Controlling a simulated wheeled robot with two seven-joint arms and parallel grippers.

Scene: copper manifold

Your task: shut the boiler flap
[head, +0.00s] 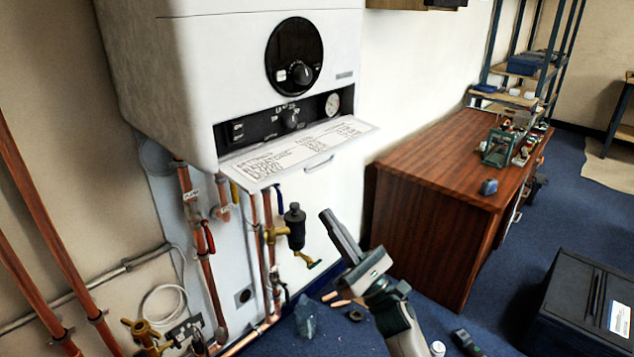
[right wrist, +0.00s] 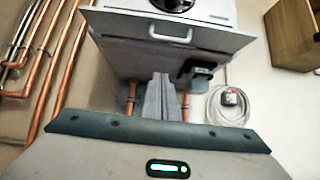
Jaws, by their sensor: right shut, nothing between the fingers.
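The white boiler (head: 245,90) hangs on the wall at the upper left of the head view. Its flap (head: 290,152) is open, hanging out roughly level below the control panel, with a printed label on its upper face and a small handle (head: 319,163) at its front edge. The flap (right wrist: 225,42) and its handle (right wrist: 170,33) also show in the right wrist view. My right gripper (head: 327,216) is shut and empty, below and in front of the flap and apart from it. Its closed fingers show in the right wrist view (right wrist: 158,90). My left gripper is out of view.
Copper pipes (head: 200,250) and valves run below the boiler, with a dark air vent (head: 295,225) near my right gripper. A wooden desk (head: 430,190) stands to the right. A black case (head: 580,305) and small items lie on the blue floor.

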